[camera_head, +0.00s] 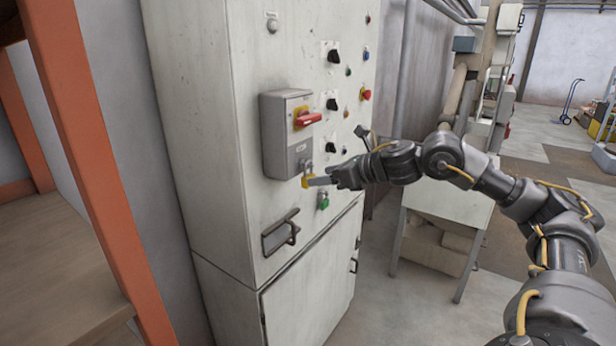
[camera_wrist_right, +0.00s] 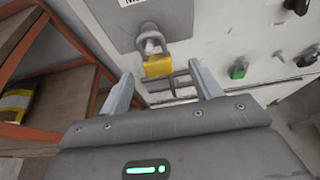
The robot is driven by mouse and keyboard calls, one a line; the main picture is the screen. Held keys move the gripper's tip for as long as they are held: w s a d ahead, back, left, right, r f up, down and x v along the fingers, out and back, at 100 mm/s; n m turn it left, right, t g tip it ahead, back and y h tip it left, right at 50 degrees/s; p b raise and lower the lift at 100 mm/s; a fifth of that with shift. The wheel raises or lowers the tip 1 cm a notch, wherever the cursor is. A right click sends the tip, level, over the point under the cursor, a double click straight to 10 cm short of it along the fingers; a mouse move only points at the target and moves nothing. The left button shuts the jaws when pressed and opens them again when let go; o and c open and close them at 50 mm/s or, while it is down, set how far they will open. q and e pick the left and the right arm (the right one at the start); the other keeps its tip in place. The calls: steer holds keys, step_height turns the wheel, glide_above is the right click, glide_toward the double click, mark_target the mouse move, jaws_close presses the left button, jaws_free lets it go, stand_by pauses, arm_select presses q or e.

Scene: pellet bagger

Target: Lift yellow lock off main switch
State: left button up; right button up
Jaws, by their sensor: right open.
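The yellow lock (camera_head: 308,182) hangs by its shackle at the lower edge of the grey main switch box (camera_head: 279,140), which has a red handle (camera_head: 308,118) on a yellow plate. In the right wrist view the lock (camera_wrist_right: 158,66) shows just beyond the fingertips, its shackle going up to the grey box (camera_wrist_right: 130,22). My right gripper (camera_head: 322,181) reaches in from the right at the lock's height. In its wrist view the gripper (camera_wrist_right: 160,82) is open, one finger on each side of the lock, with nothing held. I cannot tell whether a finger touches the lock. My left gripper is not in view.
The cabinet (camera_head: 205,160) carries several knobs and buttons to the right of the box. A green key-like part (camera_head: 323,201) sits just below my right gripper. A handle (camera_head: 281,233) sticks out lower down. An orange post (camera_head: 95,160) stands at left.

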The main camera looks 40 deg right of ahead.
mark_target(310, 176)
steer(key=shift+w+a+p, duration=0.15)
steer(key=shift+w+p, duration=0.05)
steer(key=shift+p, duration=0.15)
steer(key=p+x, duration=0.2)
steer(key=x, duration=0.3)
steer(key=shift+s+f+p, duration=0.1)
steer(key=shift+p, duration=0.2)
steer(key=shift+s, duration=0.15)
